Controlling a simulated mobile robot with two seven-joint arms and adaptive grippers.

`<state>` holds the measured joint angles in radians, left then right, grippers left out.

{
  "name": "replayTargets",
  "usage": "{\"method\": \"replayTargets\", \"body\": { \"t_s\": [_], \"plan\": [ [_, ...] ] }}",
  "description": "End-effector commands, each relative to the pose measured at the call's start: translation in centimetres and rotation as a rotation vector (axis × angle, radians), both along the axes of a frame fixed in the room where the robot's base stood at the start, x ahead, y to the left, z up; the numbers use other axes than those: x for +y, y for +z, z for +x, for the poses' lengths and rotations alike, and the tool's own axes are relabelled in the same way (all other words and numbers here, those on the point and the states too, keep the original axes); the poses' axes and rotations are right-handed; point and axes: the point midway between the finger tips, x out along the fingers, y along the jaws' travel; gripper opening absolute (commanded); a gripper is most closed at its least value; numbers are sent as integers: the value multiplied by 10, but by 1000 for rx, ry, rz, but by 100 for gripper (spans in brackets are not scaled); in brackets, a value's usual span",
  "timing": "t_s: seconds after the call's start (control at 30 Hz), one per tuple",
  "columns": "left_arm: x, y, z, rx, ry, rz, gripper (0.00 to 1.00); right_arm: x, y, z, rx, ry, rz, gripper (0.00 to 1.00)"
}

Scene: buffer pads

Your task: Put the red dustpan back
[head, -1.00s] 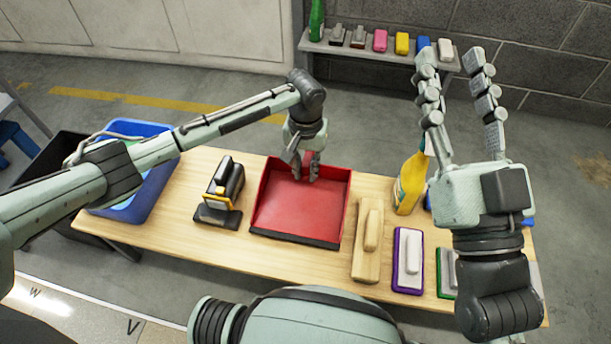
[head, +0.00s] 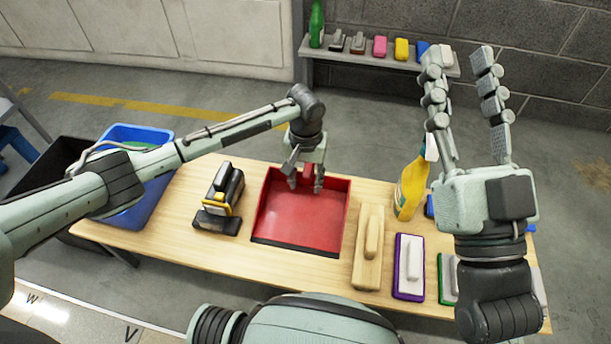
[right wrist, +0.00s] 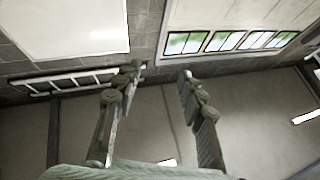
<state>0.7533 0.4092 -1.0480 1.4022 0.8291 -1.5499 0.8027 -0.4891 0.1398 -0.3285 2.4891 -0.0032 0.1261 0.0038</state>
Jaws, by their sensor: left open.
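The red dustpan (head: 298,222) lies flat on the wooden table (head: 150,228), its dark front lip toward me. My left gripper (head: 305,186) is open over the dustpan's far edge, its fingers on either side of a red part there that looks like the handle. The gripper partly hides that part, and I cannot tell whether the fingers touch it. My right gripper (head: 466,100) is raised over the right end of the table, fingers pointing up and spread apart with nothing between them. It also shows open and empty in the right wrist view (right wrist: 158,80).
A black and yellow tool (head: 220,200) stands left of the dustpan. A wooden float (head: 369,250), a purple-edged pad (head: 408,268) and a yellow bottle (head: 410,188) are to its right. A blue bin (head: 122,217) stands at the left. A back shelf (head: 345,57) holds a green bottle and several pads.

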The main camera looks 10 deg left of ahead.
Motion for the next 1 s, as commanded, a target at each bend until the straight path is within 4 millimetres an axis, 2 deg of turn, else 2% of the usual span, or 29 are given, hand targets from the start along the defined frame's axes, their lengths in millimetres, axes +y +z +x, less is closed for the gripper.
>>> {"method": "replayTargets", "body": {
  "t_s": [0.1,0.27,0.4,0.63,0.77,0.87,0.97,1.0],
  "plan": [
    [0,10,1,-2,0,-1,40,0,4,-1,-8,1,2,40],
    [0,40,1,-3,-1,-1,40,5,-11,5,108,11,-38,40],
    [-1,72,1,-2,-1,-1,40,6,-36,13,242,6,-94,40],
    [-1,107,1,-1,0,-1,40,-7,-79,26,430,-31,-186,40],
    [-1,118,0,0,-1,-1,40,-13,-94,27,491,-43,-214,40],
    [-5,118,-2,-6,-11,-14,40,-15,-100,28,513,-48,-224,40],
    [-30,107,-11,-53,-65,-88,40,-16,-102,28,521,-49,-227,40],
    [-46,101,-16,-90,-99,-141,40,-16,-102,28,521,-49,-227,40]
  ]
}}
